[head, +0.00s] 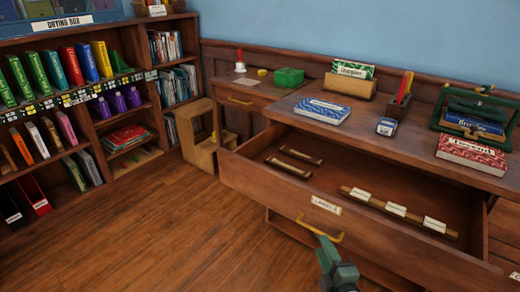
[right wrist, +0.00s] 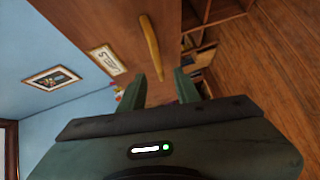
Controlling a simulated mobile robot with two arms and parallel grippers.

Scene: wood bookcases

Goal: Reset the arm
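My right gripper (head: 328,246) shows at the bottom of the head view, just below the yellow handle (head: 320,230) of the pulled-out drawer (head: 270,192). In the right wrist view its two fingers (right wrist: 161,82) stand apart with nothing held between them. The handle also shows in that view (right wrist: 150,42), beyond the fingertips and apart from them as far as I can tell. The drawer front bears a white label (head: 326,205). My left gripper is not in view.
The open drawer holds wooden strips with white cards (head: 396,209). A bookcase (head: 90,130) stands at left. The wooden floor (head: 170,230) between is clear.

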